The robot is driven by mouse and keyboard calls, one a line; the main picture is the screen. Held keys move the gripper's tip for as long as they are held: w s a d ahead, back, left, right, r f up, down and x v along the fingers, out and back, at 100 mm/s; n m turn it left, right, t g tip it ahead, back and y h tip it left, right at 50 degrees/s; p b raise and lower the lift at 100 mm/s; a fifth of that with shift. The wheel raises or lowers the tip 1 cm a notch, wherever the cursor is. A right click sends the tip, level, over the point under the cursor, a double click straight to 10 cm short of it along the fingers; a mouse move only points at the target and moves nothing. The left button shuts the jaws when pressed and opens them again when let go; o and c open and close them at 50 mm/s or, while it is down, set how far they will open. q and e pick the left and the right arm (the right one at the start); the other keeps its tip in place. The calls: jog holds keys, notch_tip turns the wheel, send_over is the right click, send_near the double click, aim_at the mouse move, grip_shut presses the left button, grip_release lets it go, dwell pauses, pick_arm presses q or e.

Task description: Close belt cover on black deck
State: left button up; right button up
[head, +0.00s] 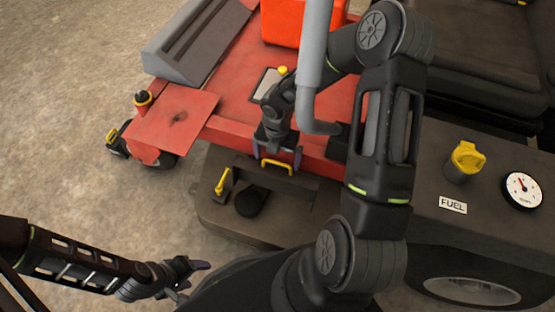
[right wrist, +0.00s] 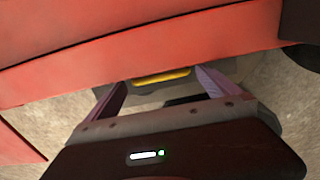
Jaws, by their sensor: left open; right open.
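The black deck (head: 220,217) sits low in front of the red mower body in the head view. A dark panel that looks like the belt cover (head: 229,166) stands raised at its back, with a yellow handle (head: 277,167). A dark round pulley (head: 250,201) and a yellow latch (head: 222,182) are exposed in front of it. My right gripper (head: 277,158) is open, right by the handle; in the right wrist view the yellow handle (right wrist: 160,77) shows between and beyond the fingertips (right wrist: 161,80). Contact cannot be told. My left gripper (head: 194,277) is open and empty over the floor.
A red flap (head: 172,118) lies left of the deck. A grey ramp-like part (head: 200,40) and an orange container (head: 283,22) are behind. A fuel console (head: 415,220) with yellow cap (head: 468,157) and gauge (head: 522,190) is at right. Floor at left is clear.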

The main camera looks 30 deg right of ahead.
jog(key=shift+f, duration=0.3)
jog(key=c, duration=1.8)
jog(key=shift+o, duration=0.2)
